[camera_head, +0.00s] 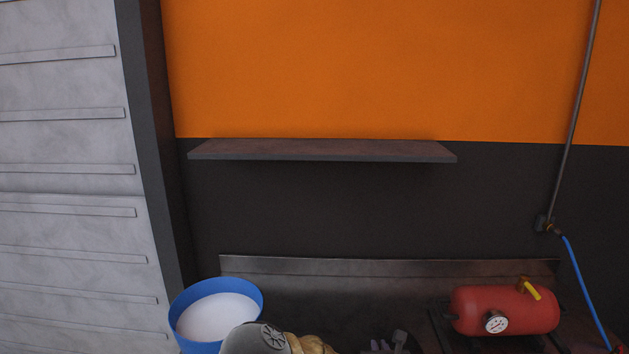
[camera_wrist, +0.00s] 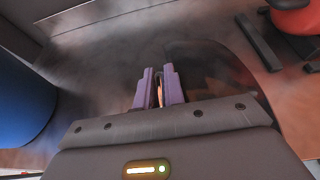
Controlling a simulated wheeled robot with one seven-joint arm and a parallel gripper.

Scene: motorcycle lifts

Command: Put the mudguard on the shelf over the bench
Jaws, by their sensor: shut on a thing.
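The shelf (camera_head: 322,151) is a dark, bare board on the wall over the bench. The bench (camera_head: 330,268) runs along the bottom, with a low metal upstand at its back. My gripper (camera_wrist: 159,72) has purple fingers shut on a thin piece, seen as an orange-brown sliver between them. A dark curved shape (camera_wrist: 225,75) spreads right of the fingers; I take it for the mudguard, though its outline is hard to tell from the bench. In the head view the purple fingers (camera_head: 388,343) just show at the bottom edge, below the shelf; the held piece is mostly out of frame.
A blue bucket (camera_head: 255,293) with white contents stands at the left. A red tank (camera_head: 500,308) with a gauge and yellow valve sits on a dark stand at the right. A blue hose (camera_head: 583,283) hangs beside it. The space between shelf and bench looks clear.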

